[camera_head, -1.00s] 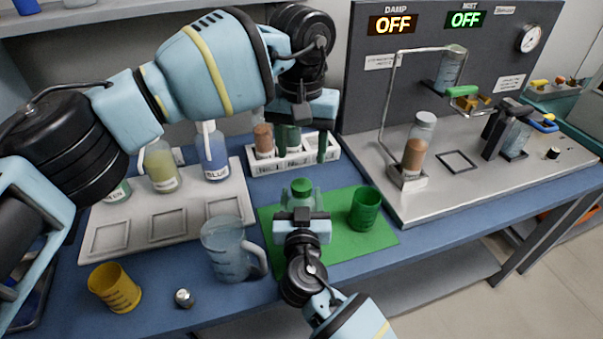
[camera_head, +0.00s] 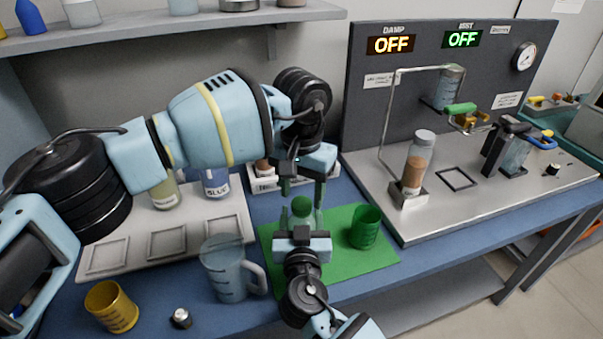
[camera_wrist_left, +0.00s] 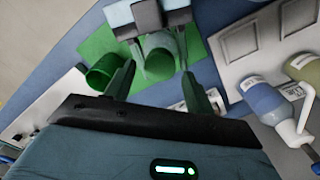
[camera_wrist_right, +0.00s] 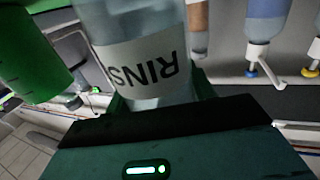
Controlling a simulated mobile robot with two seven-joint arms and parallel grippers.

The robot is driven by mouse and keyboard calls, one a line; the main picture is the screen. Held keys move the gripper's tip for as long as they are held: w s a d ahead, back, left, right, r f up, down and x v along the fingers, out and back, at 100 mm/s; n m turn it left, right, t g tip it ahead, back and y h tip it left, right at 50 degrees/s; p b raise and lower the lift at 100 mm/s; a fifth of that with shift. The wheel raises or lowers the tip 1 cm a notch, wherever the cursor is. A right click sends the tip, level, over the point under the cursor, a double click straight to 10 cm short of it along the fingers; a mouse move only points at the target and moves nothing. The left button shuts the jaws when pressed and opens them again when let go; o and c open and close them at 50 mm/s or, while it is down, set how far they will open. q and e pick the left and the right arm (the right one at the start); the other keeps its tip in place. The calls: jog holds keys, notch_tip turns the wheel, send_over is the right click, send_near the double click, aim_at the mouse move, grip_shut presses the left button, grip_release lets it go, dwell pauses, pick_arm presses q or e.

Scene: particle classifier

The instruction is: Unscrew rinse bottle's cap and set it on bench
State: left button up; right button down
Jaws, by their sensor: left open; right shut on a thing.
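The rinse bottle (camera_wrist_right: 150,55) stands on the green mat (camera_head: 350,255), its "RINS" label large in the right wrist view. Its round green cap (camera_head: 302,206) is on top. My right gripper (camera_head: 302,238) is shut around the bottle's body from the near side. My left gripper (camera_head: 303,180) is open and points down just above the cap, its fingers on either side. In the left wrist view the cap (camera_wrist_left: 159,62) lies between the open fingers (camera_wrist_left: 155,80); whether they touch it I cannot tell.
A green cup (camera_head: 365,227) stands on the mat just right of the bottle. A clear jug (camera_head: 225,268) is to the left, with a yellow cup (camera_head: 111,306) and a small metal knob (camera_head: 181,318) nearer the front edge. The blue bench right of the mat is narrow before the machine's plate (camera_head: 440,205).

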pick_arm(q)
jog(key=shift+f, duration=1.05)
